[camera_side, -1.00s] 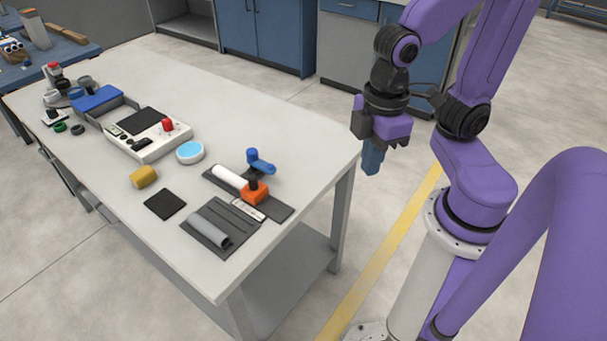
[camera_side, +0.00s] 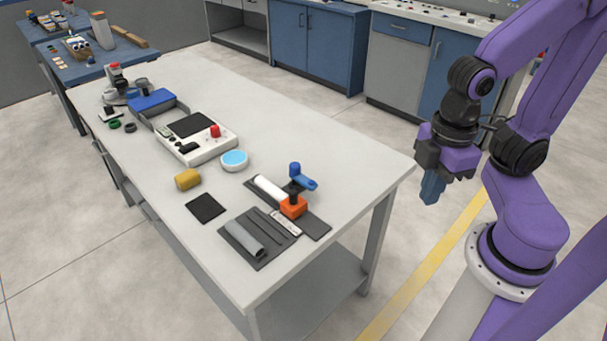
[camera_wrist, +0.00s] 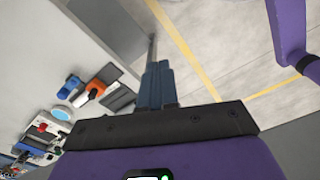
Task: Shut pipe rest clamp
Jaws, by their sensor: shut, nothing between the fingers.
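The pipe rest clamp is an orange block (camera_side: 293,206) with a blue lever (camera_side: 302,178) raised above it on a dark post, near the front right of the table. A white pipe (camera_side: 270,187) lies beside the orange block on a dark base plate (camera_side: 314,226). In the wrist view the orange block (camera_wrist: 96,88) and the blue lever (camera_wrist: 69,87) are small at the left. My gripper (camera_side: 431,190) is shut and empty, off the table's right edge and well apart from the clamp. Its blue fingers point down; they also show in the wrist view (camera_wrist: 154,80).
A dark mat (camera_side: 276,238) with a grey pipe (camera_side: 244,238) lies left of the clamp. Behind are a yellow cylinder (camera_side: 187,179), a black pad (camera_side: 205,208), a blue-topped dish (camera_side: 234,160) and a white device (camera_side: 197,142). The table's right corner (camera_side: 405,168) is bare.

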